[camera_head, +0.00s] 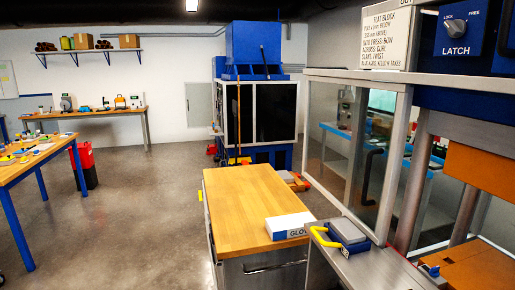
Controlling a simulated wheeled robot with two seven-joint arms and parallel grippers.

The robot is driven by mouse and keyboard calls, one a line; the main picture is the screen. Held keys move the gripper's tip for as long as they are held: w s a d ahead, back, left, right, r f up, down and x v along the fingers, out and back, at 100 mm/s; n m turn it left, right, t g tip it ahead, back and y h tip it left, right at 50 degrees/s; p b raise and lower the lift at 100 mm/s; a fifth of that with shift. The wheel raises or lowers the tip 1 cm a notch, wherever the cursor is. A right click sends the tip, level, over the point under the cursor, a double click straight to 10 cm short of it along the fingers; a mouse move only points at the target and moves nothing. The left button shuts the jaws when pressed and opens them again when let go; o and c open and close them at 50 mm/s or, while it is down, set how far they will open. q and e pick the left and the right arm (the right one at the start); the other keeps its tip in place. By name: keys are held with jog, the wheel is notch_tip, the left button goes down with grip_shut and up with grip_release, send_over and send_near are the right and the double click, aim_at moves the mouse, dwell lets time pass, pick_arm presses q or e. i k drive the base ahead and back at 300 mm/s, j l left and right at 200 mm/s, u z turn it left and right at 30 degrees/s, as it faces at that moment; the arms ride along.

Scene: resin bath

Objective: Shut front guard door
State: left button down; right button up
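The guard door (345,150) is a clear panel in a grey metal frame on the right, with a dark upright handle (371,177). It stands out at the left side of the blue and grey press (455,100). The press front right of it looks uncovered, with orange blocks (480,170) in plain view, so the door appears open. A blue latch panel (466,36) with a knob marked LOCK and FREE is above. Neither of my grippers is in view.
A wooden-topped cabinet (240,200) stands in front, holding a white glove box (289,225). A metal shelf (355,268) carries a grey and blue block with a yellow handle (324,237). A workbench (38,160) is at left. The floor (130,220) between is clear.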

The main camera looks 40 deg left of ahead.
aim_at(377, 237)
jog(key=u, duration=0.85)
jog(key=i+j, duration=0.55)
jog(key=j+z, duration=0.05)
